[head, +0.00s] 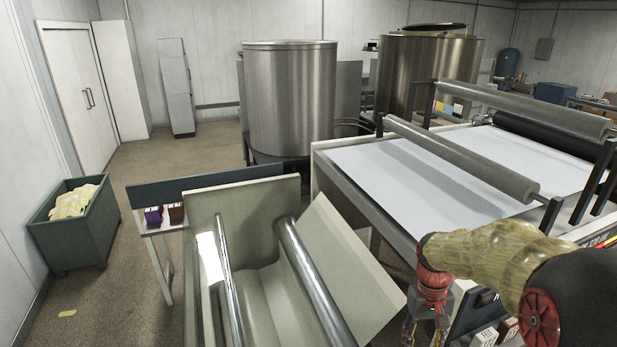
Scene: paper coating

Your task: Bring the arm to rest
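My arm reaches in from the lower right, with a tan sleeve and a red joint showing. My gripper (424,334) hangs at the bottom edge of the head view, pointing down beside the right side of the coating machine's trough (355,262). Only its upper part shows; the fingertips are cut off by the frame, so I cannot tell whether it is open or shut or holds anything.
Small boxes (484,338) stand close to the right of my gripper. A white-topped roller table (385,180) lies behind my arm. A steel tank (291,98) stands behind the trough.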

